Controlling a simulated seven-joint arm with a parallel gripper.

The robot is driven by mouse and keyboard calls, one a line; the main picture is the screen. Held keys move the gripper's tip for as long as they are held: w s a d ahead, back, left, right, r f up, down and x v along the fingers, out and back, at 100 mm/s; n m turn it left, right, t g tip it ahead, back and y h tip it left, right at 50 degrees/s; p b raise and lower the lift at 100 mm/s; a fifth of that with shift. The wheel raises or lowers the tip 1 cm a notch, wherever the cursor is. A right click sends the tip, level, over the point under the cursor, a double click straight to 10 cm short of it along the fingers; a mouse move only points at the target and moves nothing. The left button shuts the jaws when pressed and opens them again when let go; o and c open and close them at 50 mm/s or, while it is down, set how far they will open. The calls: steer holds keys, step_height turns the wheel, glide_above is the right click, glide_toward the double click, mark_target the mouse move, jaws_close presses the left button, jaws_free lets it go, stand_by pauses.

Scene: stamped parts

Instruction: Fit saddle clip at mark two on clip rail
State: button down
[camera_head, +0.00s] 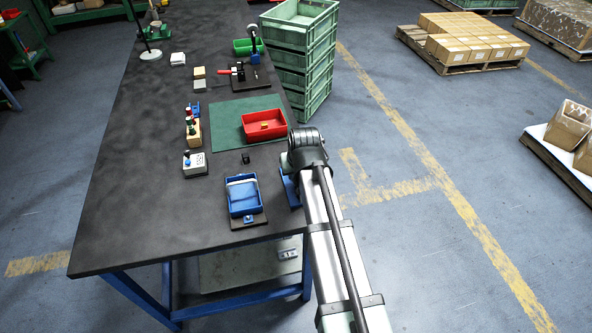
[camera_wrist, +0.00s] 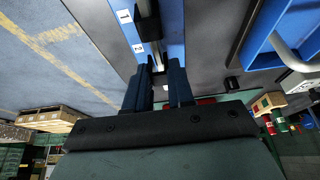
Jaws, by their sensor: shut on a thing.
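In the head view the blue base (camera_head: 288,189) shows only partly beside my arm. My gripper (camera_wrist: 162,70) has its two dark blue fingers close together at the rail, just past label 2. It is shut on a small part, the saddle clip as far as I can tell, mostly hidden between the fingers. Whether the clip touches the rail is hidden. In the head view my wrist hides the fingers.
A small black part (camera_head: 245,158) lies loose on the dark table (camera_head: 150,205). A red tray (camera_head: 265,136) sits on a green mat (camera_head: 226,113) further back. Green crates (camera_head: 297,62) stand beyond the right edge.

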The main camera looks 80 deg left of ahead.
steer(key=shift+f, duration=1.05)
steer(key=c, duration=0.9)
jaws_free()
steer(key=v, duration=1.3)
steer(key=shift+d+r, duration=0.1)
steer(key=shift+r, duration=0.25)
